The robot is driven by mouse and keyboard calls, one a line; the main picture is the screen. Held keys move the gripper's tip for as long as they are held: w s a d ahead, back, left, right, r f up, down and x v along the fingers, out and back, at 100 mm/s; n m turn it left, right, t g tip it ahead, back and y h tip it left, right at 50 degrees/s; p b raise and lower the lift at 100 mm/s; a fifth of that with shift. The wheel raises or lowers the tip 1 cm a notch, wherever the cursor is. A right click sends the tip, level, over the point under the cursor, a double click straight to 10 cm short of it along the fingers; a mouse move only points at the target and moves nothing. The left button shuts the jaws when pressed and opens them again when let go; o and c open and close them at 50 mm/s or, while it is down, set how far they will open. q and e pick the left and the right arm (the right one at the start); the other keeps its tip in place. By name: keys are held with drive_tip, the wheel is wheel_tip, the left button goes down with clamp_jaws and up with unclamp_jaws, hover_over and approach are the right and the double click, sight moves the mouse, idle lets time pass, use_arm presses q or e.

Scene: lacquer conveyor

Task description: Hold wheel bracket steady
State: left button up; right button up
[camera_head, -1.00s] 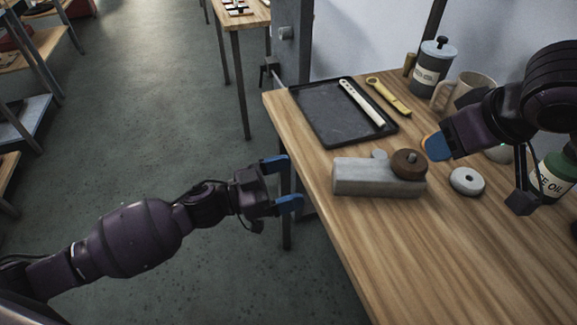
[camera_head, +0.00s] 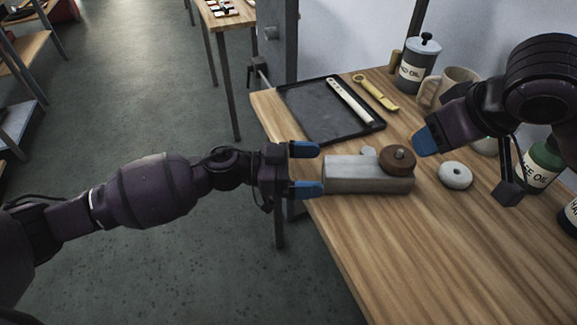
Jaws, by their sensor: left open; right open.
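The wheel bracket (camera_head: 362,178), a grey block, lies on the wooden table near its left edge. A brown wheel (camera_head: 397,162) with a grey centre pin sits at the block's right end. My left gripper (camera_head: 312,168) is open at the block's left end, its blue fingertips pointing right. Whether they touch the block I cannot tell. My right gripper (camera_head: 428,141) is to the right of the brown wheel; its blue finger is close to the wheel, and the gap between its fingers is hidden.
A white ring (camera_head: 455,175) lies right of the block. A dark tray (camera_head: 322,112) holds a white strip tool (camera_head: 350,101); a yellow wrench (camera_head: 375,92) lies beside it. The table front is clear.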

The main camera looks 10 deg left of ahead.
sight(324, 169)
use_arm(q)
drive_tip(key=shift+w+d, duration=0.25)
drive_tip(key=shift+d, duration=0.95)
drive_tip(key=shift+w+d, duration=0.2)
drive_tip(key=shift+d, duration=1)
